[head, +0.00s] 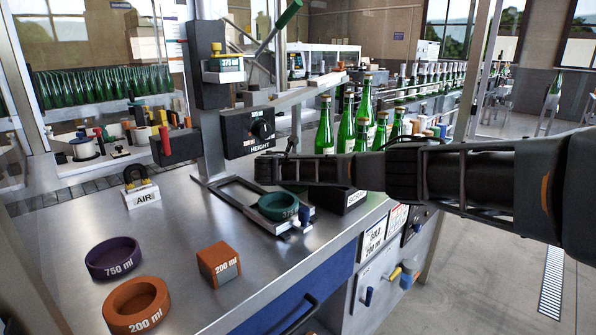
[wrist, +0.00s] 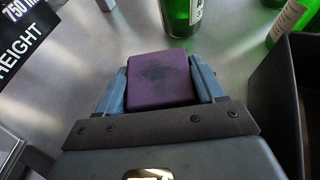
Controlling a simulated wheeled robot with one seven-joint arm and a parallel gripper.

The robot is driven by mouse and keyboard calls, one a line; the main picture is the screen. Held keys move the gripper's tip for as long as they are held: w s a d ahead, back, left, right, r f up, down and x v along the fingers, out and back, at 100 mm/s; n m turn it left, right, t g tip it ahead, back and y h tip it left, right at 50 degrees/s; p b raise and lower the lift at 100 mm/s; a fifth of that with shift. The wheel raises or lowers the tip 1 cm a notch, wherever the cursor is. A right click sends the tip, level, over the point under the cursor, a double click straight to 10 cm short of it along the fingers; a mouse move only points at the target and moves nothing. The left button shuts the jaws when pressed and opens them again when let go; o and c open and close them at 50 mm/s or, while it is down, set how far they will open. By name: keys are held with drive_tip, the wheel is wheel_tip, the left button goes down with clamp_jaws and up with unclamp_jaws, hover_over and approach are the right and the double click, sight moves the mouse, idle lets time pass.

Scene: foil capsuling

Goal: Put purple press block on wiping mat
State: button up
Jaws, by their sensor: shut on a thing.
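The purple press block (wrist: 160,79) sits between the two blue-grey fingers of my gripper (wrist: 162,78) in the wrist view. My gripper is shut on it, and its top face shows a dark smudge. In the head view my gripper (head: 272,168) reaches in from the right, behind the capsuling fixture and below the height unit; the block cannot be made out there. I cannot pick out the wiping mat in either view.
Green bottles (head: 347,132) stand just behind my gripper; one bottle (wrist: 181,14) is ahead of the block in the wrist view. A black bin (wrist: 296,92) is close at right. A purple ring (head: 113,258), orange ring (head: 137,304) and orange block (head: 219,264) sit on the front bench.

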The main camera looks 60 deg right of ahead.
drive_tip(key=o, duration=1.1)
drive_tip(key=shift+f, duration=0.1)
drive_tip(key=v, duration=1.2)
